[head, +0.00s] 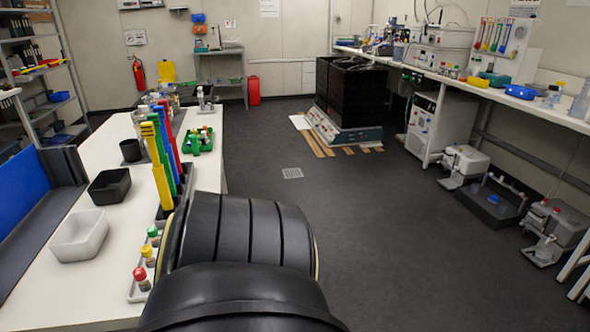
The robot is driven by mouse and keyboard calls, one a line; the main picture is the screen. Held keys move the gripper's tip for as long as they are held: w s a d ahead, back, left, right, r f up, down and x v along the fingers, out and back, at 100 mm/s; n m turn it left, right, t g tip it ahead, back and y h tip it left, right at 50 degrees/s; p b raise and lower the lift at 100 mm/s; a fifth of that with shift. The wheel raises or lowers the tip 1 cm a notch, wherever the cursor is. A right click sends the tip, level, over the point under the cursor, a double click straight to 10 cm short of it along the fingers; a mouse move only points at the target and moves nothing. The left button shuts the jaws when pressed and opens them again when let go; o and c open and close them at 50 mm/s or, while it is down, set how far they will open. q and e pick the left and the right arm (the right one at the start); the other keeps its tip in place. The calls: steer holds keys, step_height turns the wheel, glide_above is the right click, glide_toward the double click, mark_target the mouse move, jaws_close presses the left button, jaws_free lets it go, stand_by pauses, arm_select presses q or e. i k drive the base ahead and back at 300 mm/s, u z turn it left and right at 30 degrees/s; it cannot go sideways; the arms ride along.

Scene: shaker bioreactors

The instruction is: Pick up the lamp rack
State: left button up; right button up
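I cannot tell for sure which thing is the lamp rack. A dark holder (186,180) with tall yellow, green, blue and red upright pieces (161,188) stands on the white table at the left. Its lower right side is partly hidden by a large black ribbed part, likely of my own arm, that fills the lower middle of the head view. Neither of my grippers shows, so their fingers cannot be seen.
On the white table (98,268) are a white bin (79,236), a black bin (109,187), a black cup (130,151), a tray with capped vials (141,277) and a green rack (198,142). A black cabinet (350,95) stands farther back. The middle floor is clear.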

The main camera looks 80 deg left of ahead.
mark_target(183, 188)
steer(key=i, duration=0.25)
steer(key=u, duration=1.65)
steer(key=i, duration=1.15)
steer(key=z, duration=5.9)
